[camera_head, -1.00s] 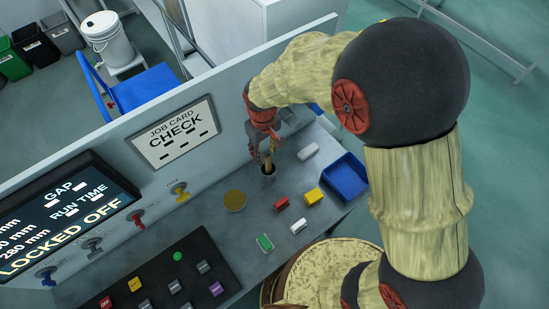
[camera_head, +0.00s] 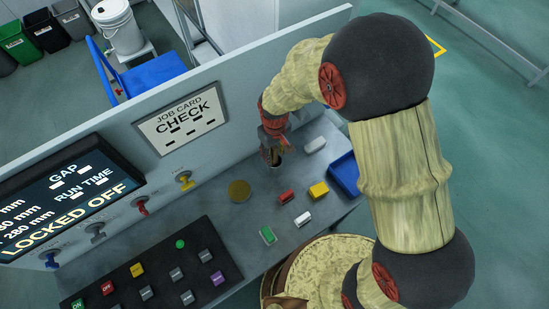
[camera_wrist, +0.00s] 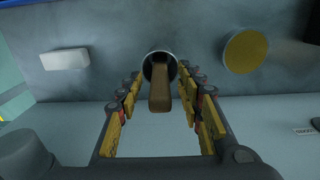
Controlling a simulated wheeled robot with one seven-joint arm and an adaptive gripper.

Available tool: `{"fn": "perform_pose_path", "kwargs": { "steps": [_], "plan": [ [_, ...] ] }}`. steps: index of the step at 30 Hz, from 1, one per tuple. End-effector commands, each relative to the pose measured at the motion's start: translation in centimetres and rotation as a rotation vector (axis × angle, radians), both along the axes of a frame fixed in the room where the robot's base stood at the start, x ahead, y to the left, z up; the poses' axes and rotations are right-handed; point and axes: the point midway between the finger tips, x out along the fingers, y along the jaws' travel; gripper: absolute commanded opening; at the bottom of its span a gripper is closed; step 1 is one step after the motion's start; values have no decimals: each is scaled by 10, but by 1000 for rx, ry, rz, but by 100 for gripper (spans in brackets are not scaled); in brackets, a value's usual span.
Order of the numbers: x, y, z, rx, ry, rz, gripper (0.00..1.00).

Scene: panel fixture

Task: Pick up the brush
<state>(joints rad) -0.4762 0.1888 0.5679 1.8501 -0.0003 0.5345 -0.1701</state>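The brush (camera_wrist: 160,90) stands in a small dark round cup (camera_wrist: 152,58), its brown wooden handle pointing up toward the wrist camera. Its lower end is hidden inside the cup. My gripper (camera_wrist: 162,76) is open, with one yellow-padded finger on each side of the handle and visible gaps between. In the head view my gripper (camera_head: 274,143) is just above the cup (camera_head: 277,162) on the grey bench, and it hides most of the brush.
A white block (camera_head: 315,145) and a blue tray (camera_head: 344,173) are to the right. A yellow disc (camera_head: 239,190) lies left. Red (camera_head: 286,196), yellow (camera_head: 318,190), white (camera_head: 303,219) and green (camera_head: 268,236) blocks lie in front. An upright panel (camera_head: 240,110) rises behind.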

Motion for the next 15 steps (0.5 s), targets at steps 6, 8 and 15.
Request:
{"fn": "perform_pose_path", "kwargs": {
  "steps": [6, 8, 15],
  "plan": [
    [0, 0, 0, 0, 0, 0, 23],
    [0, 0, 0, 0, 0, 0, 20],
    [0, 0, 0, 0, 0, 0, 6]
  ]
}}
